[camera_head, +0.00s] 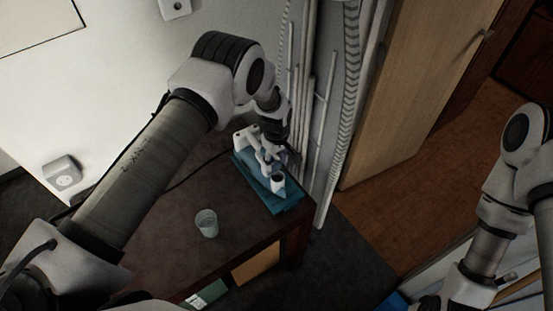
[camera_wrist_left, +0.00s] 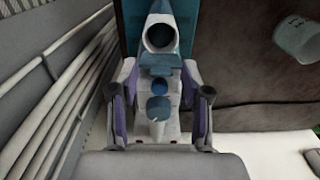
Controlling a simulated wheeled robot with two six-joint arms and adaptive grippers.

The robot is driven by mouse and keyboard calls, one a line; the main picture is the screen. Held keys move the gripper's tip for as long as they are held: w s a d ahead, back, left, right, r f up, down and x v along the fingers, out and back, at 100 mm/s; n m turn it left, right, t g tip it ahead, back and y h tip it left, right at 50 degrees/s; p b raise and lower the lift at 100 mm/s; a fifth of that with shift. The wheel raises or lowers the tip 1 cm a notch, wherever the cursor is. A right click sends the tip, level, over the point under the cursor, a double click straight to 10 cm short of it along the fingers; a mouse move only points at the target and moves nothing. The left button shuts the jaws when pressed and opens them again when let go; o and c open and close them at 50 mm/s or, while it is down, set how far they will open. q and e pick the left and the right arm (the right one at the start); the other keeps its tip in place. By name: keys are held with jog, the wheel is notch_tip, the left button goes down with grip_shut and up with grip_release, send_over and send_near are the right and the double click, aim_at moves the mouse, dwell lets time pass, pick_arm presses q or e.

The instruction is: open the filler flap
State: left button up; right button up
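A small white appliance (camera_head: 245,137) with blue parts stands on a blue mat (camera_head: 285,207) on the dark table; it also shows in the left wrist view (camera_wrist_left: 158,130). A white round cup-like part with a dark inside (camera_wrist_left: 160,38) is at its far end there. Small blue parts (camera_wrist_left: 159,87) lie along its middle; I cannot tell which is the filler flap, or whether it is open. My left gripper (camera_wrist_left: 160,82) is open, with its two fingers apart on either side of the appliance. In the head view the left gripper (camera_head: 270,153) partly hides the appliance. My right gripper is not clearly seen; its arm leaves the bottom right.
A clear cup (camera_head: 206,222) stands on the table (camera_head: 165,248), left of the mat; it also shows in the wrist view (camera_wrist_left: 296,38). White pipes (camera_head: 323,130) run close beside the appliance. A wooden door (camera_head: 415,80) stands at the right. The table's left part is mostly free.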

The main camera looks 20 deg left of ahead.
pick_arm(q)
grip_shut()
jog(key=h+b, duration=0.1)
jog(key=b, duration=0.3)
jog(key=shift+w+a+f+g, duration=0.25)
jog(key=shift+w+a+g, duration=0.1)
jog(key=shift+a+g, duration=0.05)
jog(key=shift+r, duration=0.4)
jog(key=shift+o, duration=1.3)
grip_release()
jog(key=shift+a, duration=0.1)
notch_tip(320, 180, up, 12)
jog(key=w+a, duration=0.1)
jog(key=shift+a, duration=0.2)
